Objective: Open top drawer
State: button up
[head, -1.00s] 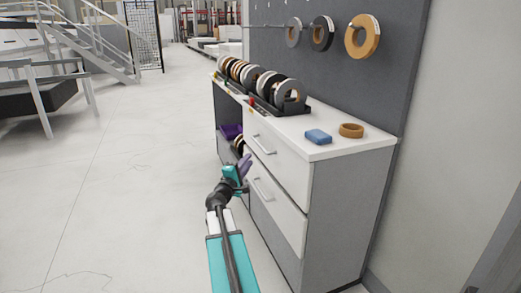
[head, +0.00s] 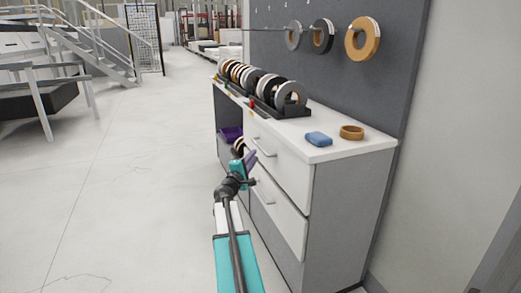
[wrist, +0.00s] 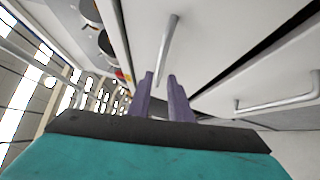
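The top drawer (head: 290,165) is a white front on the grey cabinet and is shut. Its bar handle (head: 263,147) is silver; in the wrist view the handle (wrist: 167,45) lies just beyond my fingertips. My gripper (head: 251,158) is in front of the cabinet, close to the top drawer's handle. In the wrist view its two purple fingers (wrist: 162,78) are apart with a gap between them.
A lower drawer (head: 280,215) with its own handle (wrist: 275,105) is below. Tape rolls in a black rack (head: 293,111), a blue block (head: 318,139) and a tan ring (head: 352,132) lie on the white top. The floor at left is clear.

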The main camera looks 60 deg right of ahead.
aim_at(260, 147)
jog(key=shift+b+x, duration=0.4)
jog(key=shift+x, duration=3.85)
grip_shut()
